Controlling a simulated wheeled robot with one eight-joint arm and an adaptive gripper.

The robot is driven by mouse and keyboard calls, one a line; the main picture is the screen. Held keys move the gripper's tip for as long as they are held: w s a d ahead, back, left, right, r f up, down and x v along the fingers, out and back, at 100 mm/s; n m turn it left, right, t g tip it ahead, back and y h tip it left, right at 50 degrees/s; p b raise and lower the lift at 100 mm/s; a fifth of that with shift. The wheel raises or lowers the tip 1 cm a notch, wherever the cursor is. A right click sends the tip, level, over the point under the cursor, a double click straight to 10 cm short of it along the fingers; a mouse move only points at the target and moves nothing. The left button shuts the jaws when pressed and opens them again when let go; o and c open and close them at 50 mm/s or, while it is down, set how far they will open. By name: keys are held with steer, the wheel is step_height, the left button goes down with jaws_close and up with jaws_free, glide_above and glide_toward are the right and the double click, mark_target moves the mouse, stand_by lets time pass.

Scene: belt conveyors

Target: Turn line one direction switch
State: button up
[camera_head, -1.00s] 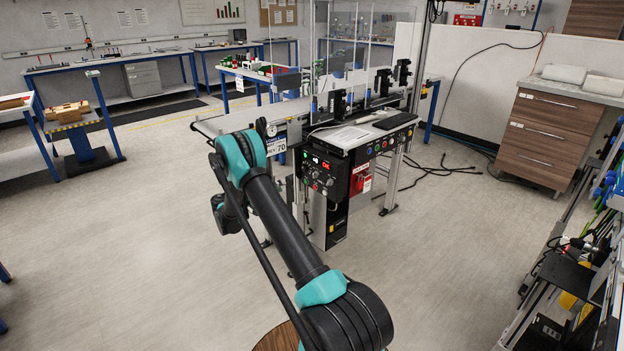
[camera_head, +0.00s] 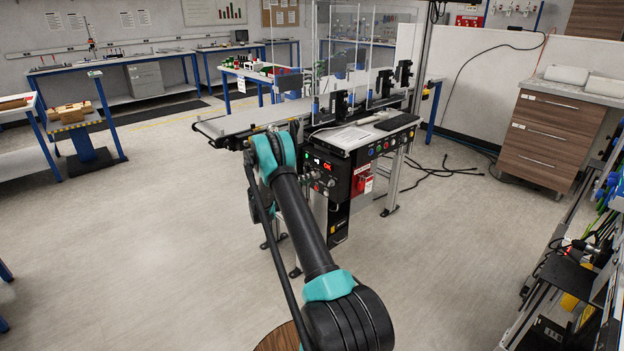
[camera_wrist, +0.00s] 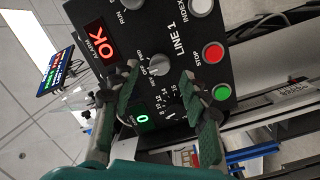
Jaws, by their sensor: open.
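The black line 1 control panel (camera_wrist: 183,40) fills the upper part of the wrist view, turned on its side. The direction switch (camera_wrist: 159,67) is a grey knob with REV, OFF and FWD printed beside it. My gripper (camera_wrist: 160,76) is open, with one green-padded finger on each side of the switch in the picture. I cannot tell whether the fingers touch it. In the head view the panel (camera_head: 335,174) stands at the conveyor's front. My arm hides the gripper and part of the panel there.
Near the switch are a red stop button (camera_wrist: 213,52), a green button (camera_wrist: 221,91), a white button (camera_wrist: 201,6) and a lit OK display (camera_wrist: 101,41). The conveyor belt (camera_head: 235,122) extends behind my arm. Open floor (camera_head: 150,240) lies to the left.

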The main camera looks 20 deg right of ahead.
mark_target(317, 176)
steer(key=shift+x, duration=1.4)
jaws_close()
steer(key=shift+n, duration=0.4)
steer(key=shift+f+n+t+h, duration=0.1)
steer(key=shift+n+t+h, duration=0.1)
steer(key=shift+n, duration=1.9)
steer(key=shift+f+n+t+h, duration=0.1)
steer(key=shift+n+t, duration=0.1)
steer(key=shift+n, duration=1.9)
